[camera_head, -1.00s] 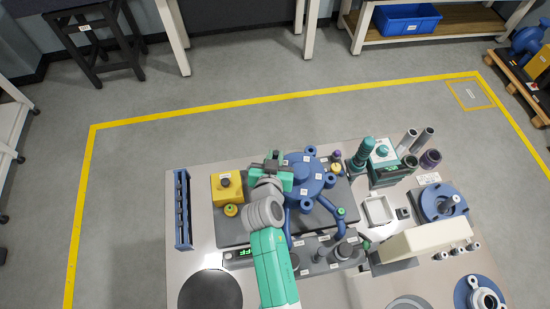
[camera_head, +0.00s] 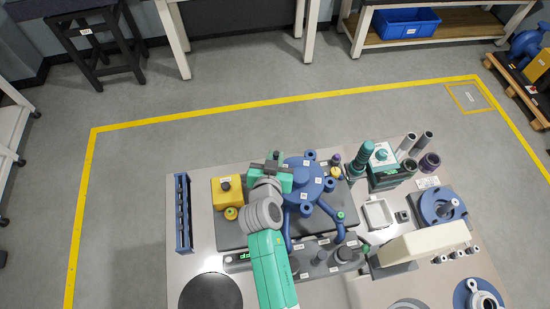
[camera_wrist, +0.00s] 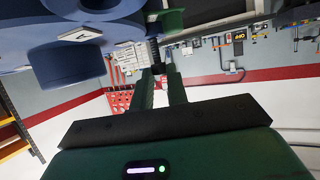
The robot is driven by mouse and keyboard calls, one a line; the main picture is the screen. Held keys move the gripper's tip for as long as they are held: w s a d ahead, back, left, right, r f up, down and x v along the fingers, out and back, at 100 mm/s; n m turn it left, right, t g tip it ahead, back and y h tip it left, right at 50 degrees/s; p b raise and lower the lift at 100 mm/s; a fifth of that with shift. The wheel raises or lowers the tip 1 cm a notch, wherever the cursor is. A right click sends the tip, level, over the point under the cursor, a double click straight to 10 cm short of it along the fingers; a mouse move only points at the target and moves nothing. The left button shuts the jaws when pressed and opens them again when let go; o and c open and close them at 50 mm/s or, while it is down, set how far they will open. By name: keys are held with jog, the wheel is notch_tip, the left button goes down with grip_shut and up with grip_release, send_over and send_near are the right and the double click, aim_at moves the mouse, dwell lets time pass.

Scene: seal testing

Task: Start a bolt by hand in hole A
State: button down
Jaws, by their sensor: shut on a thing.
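The blue housing (camera_head: 303,172) with several round lugs around its rim stands on the grey plate at the middle of the bench. White labels sit on it; I cannot read which one marks hole A. My gripper (camera_head: 271,162) is beside the housing's left edge in the head view. In the wrist view my gripper's fingers (camera_wrist: 161,82) are shut on a dark, narrow bolt (camera_wrist: 155,51), seen only in part. A blue lug (camera_wrist: 68,62) with a white label is close at the left there. Whether the bolt touches any hole is hidden.
A yellow block (camera_head: 228,190) stands left of my gripper, and a blue rack (camera_head: 182,212) further left. A black disc (camera_head: 210,291) lies at the front left. Teal and grey parts crowd the bench's right side, with a white tray (camera_head: 379,214) among them.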

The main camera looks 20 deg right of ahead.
notch_tip(320, 180, up, 5)
jog(key=p, duration=0.3)
jog(key=shift+f, duration=0.1)
